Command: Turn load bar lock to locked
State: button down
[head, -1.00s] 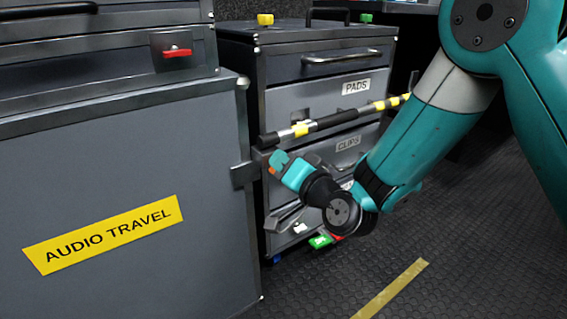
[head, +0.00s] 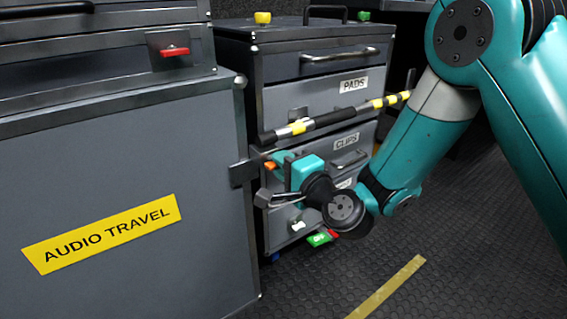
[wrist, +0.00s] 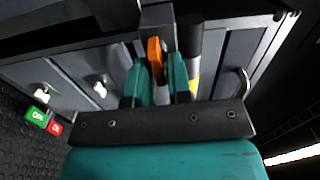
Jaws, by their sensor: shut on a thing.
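The load bar (head: 340,115), dark with yellow bands, lies across the front of the grey drawer cabinet in the head view. It also shows upright in the wrist view (wrist: 193,62). The lock is a small orange lever (wrist: 155,58) beside the bar's end, by a dark bracket. The lever's orange also shows in the head view (head: 270,166). My gripper (wrist: 156,80) is shut on the orange lever, one teal finger on each side. In the head view, my gripper (head: 279,166) is below the bar's near end, and its wrist hides part of the lower drawers.
The AUDIO TRAVEL case (head: 130,190) stands close at the left of my gripper. The drawer cabinet (head: 305,75) has protruding handles, including the CLIPS drawer handle (head: 350,159). Green and red tags (head: 322,238) hang low. The floor at the right is clear.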

jog(key=shift+m, duration=0.3)
jog(key=c, duration=1.2)
grip_release()
jog(key=shift+c, duration=0.2)
